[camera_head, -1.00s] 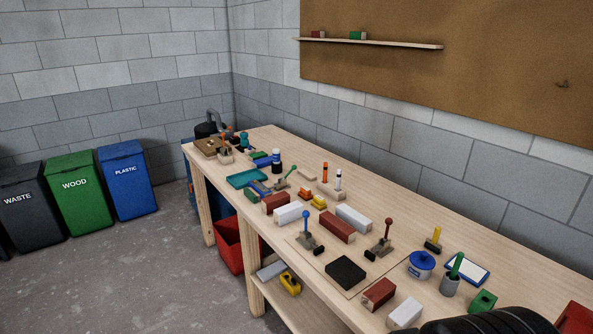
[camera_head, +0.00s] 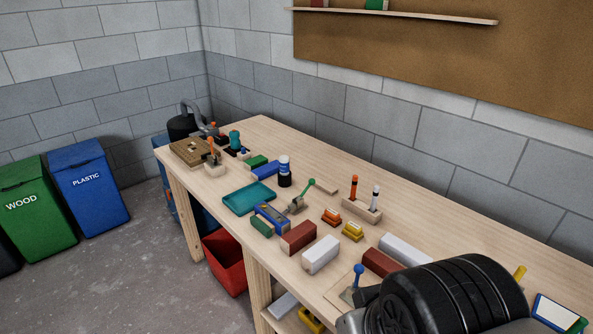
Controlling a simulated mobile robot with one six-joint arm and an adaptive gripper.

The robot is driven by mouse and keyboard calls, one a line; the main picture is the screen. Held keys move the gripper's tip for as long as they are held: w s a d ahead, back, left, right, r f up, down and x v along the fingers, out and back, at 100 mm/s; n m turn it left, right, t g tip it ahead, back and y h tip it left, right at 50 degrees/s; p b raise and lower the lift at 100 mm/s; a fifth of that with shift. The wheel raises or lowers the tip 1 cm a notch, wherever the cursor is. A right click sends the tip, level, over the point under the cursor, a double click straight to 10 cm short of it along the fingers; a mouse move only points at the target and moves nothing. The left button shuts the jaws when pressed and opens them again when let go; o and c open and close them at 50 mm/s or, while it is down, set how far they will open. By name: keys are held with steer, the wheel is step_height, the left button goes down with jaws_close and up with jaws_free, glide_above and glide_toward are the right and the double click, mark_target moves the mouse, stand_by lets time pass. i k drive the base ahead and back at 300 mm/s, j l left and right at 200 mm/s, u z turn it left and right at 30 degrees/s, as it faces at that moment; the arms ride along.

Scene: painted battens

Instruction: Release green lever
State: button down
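The green lever (camera_head: 307,190) shows near the middle of the bench, with a round green knob and a thin stalk on a small grey base. Its stalk leans up and to the right. Just left of its base lie a blue and grey piece (camera_head: 271,216) and a green block (camera_head: 261,227); I cannot tell whether they touch the base. My black arm fills the lower right corner, in front of part of the bench. My gripper's fingers are not in view, and nothing of my arm touches the green lever.
A teal tray (camera_head: 250,198) lies left of the lever. Red (camera_head: 299,238) and white (camera_head: 321,254) battens lie in front, with orange (camera_head: 331,217) and yellow (camera_head: 352,231) pieces to its right. A blue-knobbed lever (camera_head: 358,271) stands beside my arm. Bare bench lies behind the green lever.

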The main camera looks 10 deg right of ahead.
mark_target(311, 180)
steer(key=i+j, duration=0.2)
steer(key=i, duration=0.15)
steer(key=i+j, duration=0.2)
steer(key=i, duration=0.2)
steer(key=i+j, duration=0.2)
steer(key=i, duration=0.15)
